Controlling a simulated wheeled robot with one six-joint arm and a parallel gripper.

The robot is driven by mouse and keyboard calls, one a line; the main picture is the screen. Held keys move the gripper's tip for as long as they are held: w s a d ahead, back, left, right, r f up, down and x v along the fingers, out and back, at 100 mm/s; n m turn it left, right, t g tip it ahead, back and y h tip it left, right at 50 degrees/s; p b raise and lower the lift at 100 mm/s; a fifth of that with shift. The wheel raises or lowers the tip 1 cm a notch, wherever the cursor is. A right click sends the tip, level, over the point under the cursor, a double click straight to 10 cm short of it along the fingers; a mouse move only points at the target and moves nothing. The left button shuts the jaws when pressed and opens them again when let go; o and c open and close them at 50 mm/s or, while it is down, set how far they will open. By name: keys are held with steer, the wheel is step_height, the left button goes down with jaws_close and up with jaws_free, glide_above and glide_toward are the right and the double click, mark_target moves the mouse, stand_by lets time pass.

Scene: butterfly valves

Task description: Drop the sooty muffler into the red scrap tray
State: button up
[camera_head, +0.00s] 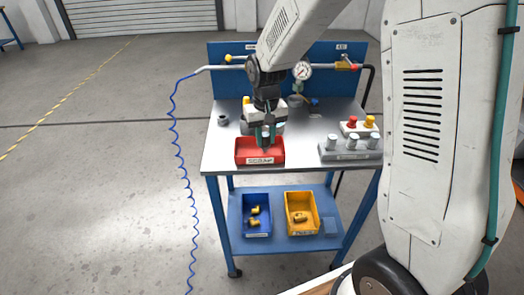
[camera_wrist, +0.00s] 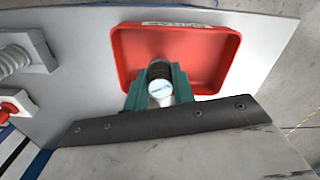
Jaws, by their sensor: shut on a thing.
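The red scrap tray (camera_head: 245,158) sits near the front edge of the grey bench top, with a white label on its front. My gripper (camera_head: 266,140) points down over the tray. In the wrist view, its green fingers (camera_wrist: 158,92) are shut on the sooty muffler (camera_wrist: 159,70), a small dark ribbed cylinder with a pale metal end. The muffler shows in front of the near part of the tray (camera_wrist: 210,62), whose visible floor is empty. I cannot tell its exact height above the floor. In the head view the fingers mostly hide the muffler.
On the bench (camera_head: 310,117), a grey block (camera_head: 350,155) with silver cylinders stands right of the tray, with a button box (camera_head: 360,129) behind it. A small dark fitting (camera_head: 222,120) sits at left. A pipe and gauge (camera_head: 301,70) run along the back.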

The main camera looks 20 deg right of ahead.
steer(key=o, duration=1)
step_height(320, 180, up, 8)
steer(key=shift+f, duration=0.1)
steer(key=s+d+r, duration=0.1)
steer(key=s+r, duration=0.3)
steer(key=s, duration=1.1)
steer(key=s+d+r+t, duration=0.1)
steer(key=s+r, duration=0.4)
steer(key=s, duration=1)
steer(key=shift+d+r+n, duration=0.2)
steer(key=shift+d+n, duration=0.1)
steer(key=shift+d, duration=0.25)
